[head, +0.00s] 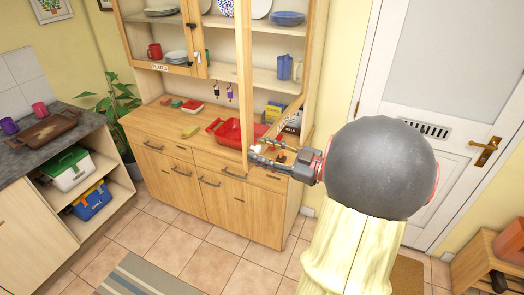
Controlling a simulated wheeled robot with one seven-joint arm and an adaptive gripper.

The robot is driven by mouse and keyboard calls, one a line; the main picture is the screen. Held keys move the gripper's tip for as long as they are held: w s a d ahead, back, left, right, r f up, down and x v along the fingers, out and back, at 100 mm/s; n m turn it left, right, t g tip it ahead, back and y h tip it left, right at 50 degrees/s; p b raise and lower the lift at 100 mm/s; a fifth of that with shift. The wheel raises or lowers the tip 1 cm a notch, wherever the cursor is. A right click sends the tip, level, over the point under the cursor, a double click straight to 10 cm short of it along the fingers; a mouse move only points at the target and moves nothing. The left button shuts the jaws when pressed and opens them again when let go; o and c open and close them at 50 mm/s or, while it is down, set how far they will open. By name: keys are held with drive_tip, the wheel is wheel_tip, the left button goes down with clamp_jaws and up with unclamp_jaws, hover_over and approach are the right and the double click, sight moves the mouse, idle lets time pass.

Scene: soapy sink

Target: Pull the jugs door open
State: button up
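The glazed right-hand door (244,90) of the dresser's upper cabinet stands swung out from the cabinet, with its free edge toward me. Its lower rail runs slantwise back to the right side of the cabinet. I cannot read a jugs label on it. A blue jug (284,68) stands on the shelf behind it. My gripper (256,153) is at the lower free corner of this door, close to or touching it. The fingers are too small to tell whether they are open or shut on the frame. The door's handle is not clearly visible.
The left cabinet door (160,69), labelled PLATES, looks shut. A white room door (420,100) is at right. Tiled floor before the dresser is clear, with a striped rug (150,278) at front.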

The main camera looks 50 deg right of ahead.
drive_tip(key=v, duration=1.2)
idle(0.6)
